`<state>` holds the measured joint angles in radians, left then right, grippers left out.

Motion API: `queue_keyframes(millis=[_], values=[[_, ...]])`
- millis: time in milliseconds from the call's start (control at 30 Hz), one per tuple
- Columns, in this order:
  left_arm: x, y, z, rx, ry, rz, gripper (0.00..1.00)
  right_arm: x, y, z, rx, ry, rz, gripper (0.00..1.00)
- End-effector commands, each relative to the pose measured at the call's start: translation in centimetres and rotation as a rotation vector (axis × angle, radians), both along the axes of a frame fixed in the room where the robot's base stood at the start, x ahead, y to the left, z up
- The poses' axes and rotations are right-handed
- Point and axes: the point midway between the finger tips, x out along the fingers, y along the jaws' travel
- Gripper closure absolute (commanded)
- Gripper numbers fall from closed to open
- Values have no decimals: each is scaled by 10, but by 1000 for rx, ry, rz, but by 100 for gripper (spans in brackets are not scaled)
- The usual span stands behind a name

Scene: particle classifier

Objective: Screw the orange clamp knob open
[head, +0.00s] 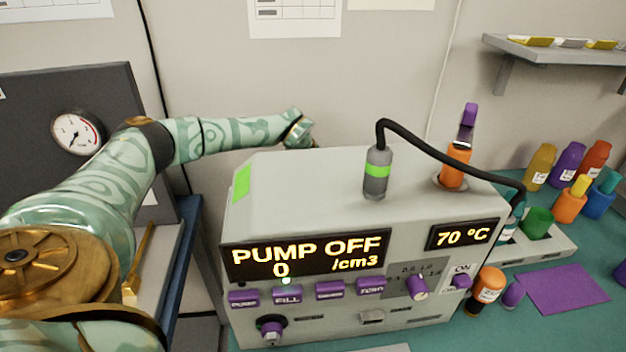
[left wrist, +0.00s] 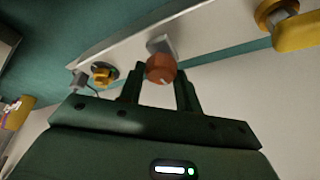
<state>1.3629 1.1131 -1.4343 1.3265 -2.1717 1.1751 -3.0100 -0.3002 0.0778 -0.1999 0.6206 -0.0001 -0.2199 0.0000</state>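In the left wrist view, the orange clamp knob (left wrist: 161,69) is round and sits on a grey metal fitting on a pale panel. My left gripper (left wrist: 160,76) has two dark fingers standing apart, one on each side of the knob. A gap shows between the fingers below the knob, and I see no clear contact with it. In the head view my left arm reaches behind the pale machine (head: 320,165), which hides the gripper and the knob. My right gripper is in neither view.
A yellow fitting (left wrist: 296,30) is at the upper right and a smaller yellow knob (left wrist: 104,76) at the left in the wrist view. On the machine's top, a grey probe (head: 376,182) with a black cable and an orange bottle (head: 453,172) stand right of my arm.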

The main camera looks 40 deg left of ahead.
Motion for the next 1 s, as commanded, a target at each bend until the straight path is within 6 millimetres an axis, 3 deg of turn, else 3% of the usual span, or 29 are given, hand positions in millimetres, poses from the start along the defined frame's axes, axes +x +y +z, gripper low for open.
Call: queue_keyframes(millis=[467, 1000], values=[[0, -1, 4, 1, -1, 69, 89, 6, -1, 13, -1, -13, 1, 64], [1, -3, 6, 0, -2, 524, 89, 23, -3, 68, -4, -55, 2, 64]])
